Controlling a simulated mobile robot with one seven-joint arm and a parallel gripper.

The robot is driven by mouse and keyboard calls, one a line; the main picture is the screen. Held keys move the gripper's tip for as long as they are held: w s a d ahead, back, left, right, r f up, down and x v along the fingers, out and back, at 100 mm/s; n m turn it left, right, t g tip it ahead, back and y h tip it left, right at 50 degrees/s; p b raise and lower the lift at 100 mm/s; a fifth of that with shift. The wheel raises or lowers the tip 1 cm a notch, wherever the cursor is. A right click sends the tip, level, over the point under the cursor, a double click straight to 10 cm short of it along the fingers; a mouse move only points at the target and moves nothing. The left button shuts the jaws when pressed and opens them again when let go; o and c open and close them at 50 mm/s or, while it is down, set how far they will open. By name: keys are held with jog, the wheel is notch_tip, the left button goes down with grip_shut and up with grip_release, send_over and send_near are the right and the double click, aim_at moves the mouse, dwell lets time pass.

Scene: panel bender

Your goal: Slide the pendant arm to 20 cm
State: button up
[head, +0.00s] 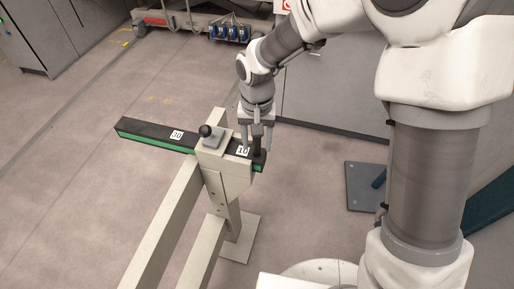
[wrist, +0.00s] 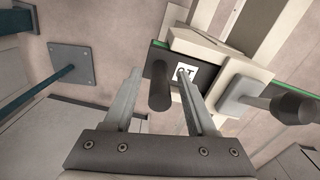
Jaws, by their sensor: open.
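The pendant arm is a long black bar with a green side (head: 148,133), passing through a beige sleeve (head: 226,178) on a post. A "30" label (head: 177,134) is on its left part and a "10" label (head: 242,151) just right of the sleeve. A dark upright peg (head: 257,154) stands near the bar's right end; it also shows in the wrist view (wrist: 160,88). My gripper (head: 257,146) is open above the right end, its fingers (wrist: 158,88) on either side of the peg, with gaps visible. A black-knobbed lever (wrist: 293,106) sits on the sleeve.
Beige rails (head: 167,228) run from the post toward the lower left. A grey floor plate (head: 366,192) with a teal post lies to the right. Grey cabinets (head: 330,105) stand behind. The floor left of the bar is clear.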

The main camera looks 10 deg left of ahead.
jog(key=shift+f, duration=0.95)
jog(key=shift+c, duration=0.2)
grip_shut()
dwell(0.6)
